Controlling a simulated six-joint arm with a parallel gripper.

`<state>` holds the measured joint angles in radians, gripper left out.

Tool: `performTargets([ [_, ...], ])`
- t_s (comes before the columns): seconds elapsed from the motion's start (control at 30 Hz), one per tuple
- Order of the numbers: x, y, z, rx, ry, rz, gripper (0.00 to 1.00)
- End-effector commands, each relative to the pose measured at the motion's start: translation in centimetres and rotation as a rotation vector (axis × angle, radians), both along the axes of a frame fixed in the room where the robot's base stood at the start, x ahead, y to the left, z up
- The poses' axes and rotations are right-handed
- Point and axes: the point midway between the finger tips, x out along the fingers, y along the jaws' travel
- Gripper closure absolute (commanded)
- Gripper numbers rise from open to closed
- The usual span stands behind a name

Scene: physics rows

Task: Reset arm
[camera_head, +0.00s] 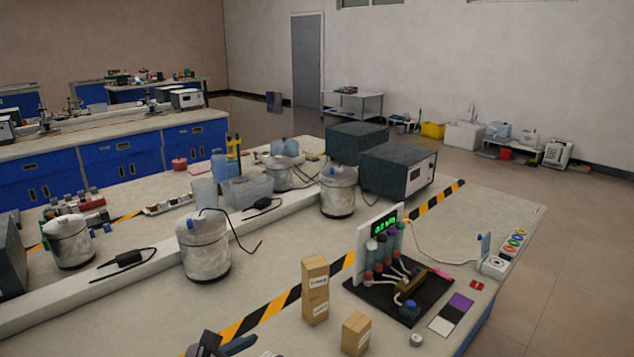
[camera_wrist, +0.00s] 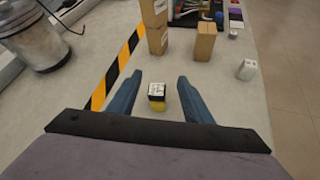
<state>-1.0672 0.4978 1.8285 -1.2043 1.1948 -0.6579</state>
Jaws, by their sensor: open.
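My gripper (camera_wrist: 159,97) is open, with its two blue fingers spread apart in the wrist view. A small block (camera_wrist: 157,92) with a white, marked top and a yellow lower part shows between the fingers in the picture. I cannot tell how far below the fingers it lies, and it is not held. In the head view, part of my gripper (camera_head: 222,346) shows at the bottom edge, over the near end of the bench (camera_head: 270,338).
Wooden blocks (camera_head: 315,280) are stacked beside a black-and-yellow stripe, with another wooden block (camera_head: 356,333) nearby. A black-based device with a green display (camera_head: 385,225) stands behind them. Metal pots (camera_head: 203,247) stand at left. A small white object (camera_wrist: 247,69) lies right. The bench around the fingers is mostly clear.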

Motion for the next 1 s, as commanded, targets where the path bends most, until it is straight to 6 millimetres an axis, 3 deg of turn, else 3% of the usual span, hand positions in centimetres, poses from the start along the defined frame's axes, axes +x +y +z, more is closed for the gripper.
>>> performTargets([
  [0.03,0.3,-3.9,0.5,0.066,0.037,-0.119,0.54],
  [0.2,-2.5,-14.9,-0.5,0.343,0.137,-0.567,0.54],
  [0.3,-5.6,-19.7,-0.8,0.52,0.155,-0.853,0.54],
  [0.4,-8.9,-23.0,-0.9,0.701,0.144,-1.143,0.54],
  [0.53,-12.9,-25.5,-0.6,0.926,0.084,-1.508,0.54],
  [0.7,-16.0,-26.6,0.0,1.16,-0.03,-1.885,0.54],
  [0.83,-17.2,-26.9,0.3,1.269,-0.102,-2.06,0.54],
  [1.0,-17.7,-26.9,0.3,1.327,-0.146,-2.155,0.54],
])
